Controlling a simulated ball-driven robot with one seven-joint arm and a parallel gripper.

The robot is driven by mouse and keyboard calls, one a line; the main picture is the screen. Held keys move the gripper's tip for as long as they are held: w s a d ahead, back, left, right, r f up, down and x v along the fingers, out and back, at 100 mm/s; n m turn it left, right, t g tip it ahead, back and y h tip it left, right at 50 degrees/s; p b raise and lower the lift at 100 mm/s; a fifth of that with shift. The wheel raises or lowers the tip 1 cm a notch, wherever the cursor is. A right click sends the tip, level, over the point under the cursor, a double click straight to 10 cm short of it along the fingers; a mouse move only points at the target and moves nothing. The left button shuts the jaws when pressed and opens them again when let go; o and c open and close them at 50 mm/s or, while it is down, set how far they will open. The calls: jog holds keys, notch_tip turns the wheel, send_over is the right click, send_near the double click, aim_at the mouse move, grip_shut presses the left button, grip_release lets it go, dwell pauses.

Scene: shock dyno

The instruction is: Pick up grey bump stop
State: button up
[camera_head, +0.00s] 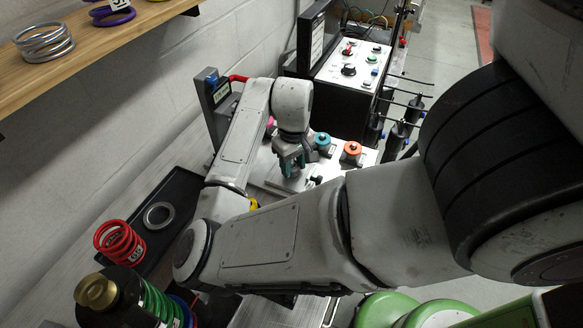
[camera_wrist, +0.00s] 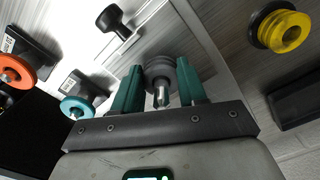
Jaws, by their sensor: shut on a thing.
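The grey bump stop (camera_wrist: 158,66) is a ribbed round piece with a metal pin at its centre, seen in the wrist view between the teal fingers. My gripper (camera_wrist: 160,76) is shut on it, one finger on each side. In the head view my gripper (camera_head: 291,160) points down over the pale metal plate. The grey bump stop is mostly hidden there by the fingers and arm. I cannot tell whether it is clear of the plate beneath it.
A teal bump stop (camera_head: 322,140) and an orange one (camera_head: 352,148) stand right of my gripper. A yellow bump stop (camera_wrist: 284,31) is at upper right in the wrist view. A black knob (camera_wrist: 115,20) is close by. A control box (camera_head: 352,68) stands behind.

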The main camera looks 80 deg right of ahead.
jog(key=c, duration=0.4)
notch_tip(320, 180, up, 18)
jog(key=p, duration=0.1)
dwell(0.6)
